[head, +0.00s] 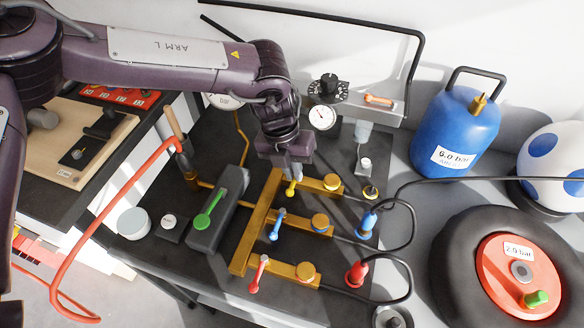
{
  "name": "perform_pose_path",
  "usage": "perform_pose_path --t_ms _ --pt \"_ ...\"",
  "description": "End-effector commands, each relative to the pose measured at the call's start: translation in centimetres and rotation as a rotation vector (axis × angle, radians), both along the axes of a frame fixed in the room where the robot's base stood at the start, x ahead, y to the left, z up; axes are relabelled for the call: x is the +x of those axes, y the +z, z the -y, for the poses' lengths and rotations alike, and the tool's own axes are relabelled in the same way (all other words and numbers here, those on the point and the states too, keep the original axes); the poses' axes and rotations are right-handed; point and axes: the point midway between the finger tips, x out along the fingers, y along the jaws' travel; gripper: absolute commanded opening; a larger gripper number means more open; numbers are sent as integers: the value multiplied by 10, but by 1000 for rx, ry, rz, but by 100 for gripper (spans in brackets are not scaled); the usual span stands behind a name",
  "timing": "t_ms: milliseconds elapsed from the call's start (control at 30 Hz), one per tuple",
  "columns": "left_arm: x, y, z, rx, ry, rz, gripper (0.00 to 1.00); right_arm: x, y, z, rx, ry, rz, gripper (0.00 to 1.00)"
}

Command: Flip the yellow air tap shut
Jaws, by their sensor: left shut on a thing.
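The yellow air tap (291,189) sits on the far branch of the brass manifold (258,232). Its small lever shows just below my left gripper (293,174). My left gripper points down from above and is shut on the yellow lever; the fingers hide its upper part. The blue tap (277,226) is on the middle branch and the red tap (258,273) on the near branch, both with levers lying slantwise. My right gripper is not in view.
A green-handled valve (210,209) on a grey block stands left of the manifold. Blue (368,223) and red (357,273) hose connectors stand to the right. A blue air tank (455,128), a tire (460,262) and a ball (553,158) fill the right side.

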Motion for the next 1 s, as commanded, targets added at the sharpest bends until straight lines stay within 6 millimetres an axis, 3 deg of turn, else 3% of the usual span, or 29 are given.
perform_pose_path --t_ms 167,200,367,733,1000 --pt "1 1 0 0 3 3 0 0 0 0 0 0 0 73" --pt "1 1 0 0 3 3 10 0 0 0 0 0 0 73" --pt "1 1 0 0 2 3 31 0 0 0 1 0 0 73" --pt "2 7 -1 -2 -1 2 31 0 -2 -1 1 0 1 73" --pt "5 50 -10 -2 1 6 31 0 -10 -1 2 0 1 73"
